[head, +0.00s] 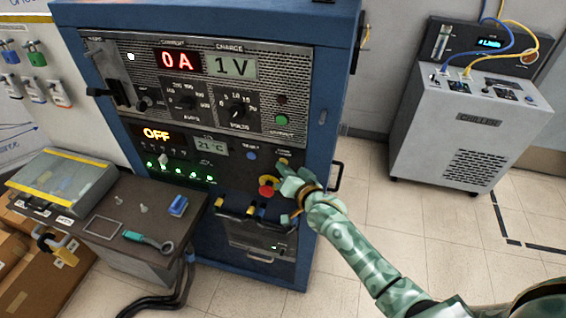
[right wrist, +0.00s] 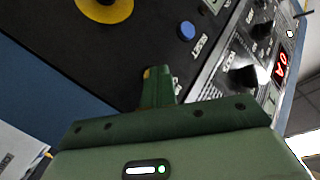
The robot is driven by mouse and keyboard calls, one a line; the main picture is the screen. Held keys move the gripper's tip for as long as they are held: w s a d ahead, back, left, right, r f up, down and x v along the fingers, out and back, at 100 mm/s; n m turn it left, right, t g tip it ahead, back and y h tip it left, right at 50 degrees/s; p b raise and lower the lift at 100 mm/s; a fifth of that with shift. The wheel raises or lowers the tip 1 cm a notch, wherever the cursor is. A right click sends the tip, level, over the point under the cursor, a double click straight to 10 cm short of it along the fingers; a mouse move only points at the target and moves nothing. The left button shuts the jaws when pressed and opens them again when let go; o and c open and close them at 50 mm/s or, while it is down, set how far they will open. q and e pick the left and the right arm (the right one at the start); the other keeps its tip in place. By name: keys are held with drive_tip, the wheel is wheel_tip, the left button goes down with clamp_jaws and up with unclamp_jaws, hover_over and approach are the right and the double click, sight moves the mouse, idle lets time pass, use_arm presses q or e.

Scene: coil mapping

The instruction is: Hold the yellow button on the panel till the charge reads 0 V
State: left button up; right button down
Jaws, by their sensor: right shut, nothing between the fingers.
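The blue cabinet's panel (head: 210,75) shows a charge display (head: 234,67) reading 1 V. The yellow button (head: 283,161) shows only as a small bit of yellow at my right fingertips, which hide most of it. In the right wrist view a sliver of yellow (right wrist: 147,73) shows at the tip of the fingers. My right gripper (head: 284,168) is shut with nothing between its fingers, its tips at the button. I cannot tell how far the button is pressed. My left gripper is not in view.
A red emergency stop on a yellow disc (head: 267,186) sits just left of my right gripper. A blue reset button (right wrist: 187,31) is nearby. The current display (head: 177,60) reads 0 A.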

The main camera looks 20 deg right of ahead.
drive_tip(key=shift+s, duration=0.1)
drive_tip(key=shift+s+a+p, duration=0.45)
drive_tip(key=shift+s+p, duration=0.15)
drive_tip(key=s+a+p, duration=0.1)
drive_tip(key=s, duration=0.1)
drive_tip(key=s+a+p, duration=0.1)
drive_tip(key=s, duration=0.1)
drive_tip(key=shift+a+p, duration=0.3)
drive_tip(key=shift+a, duration=0.1)
idle(0.5)
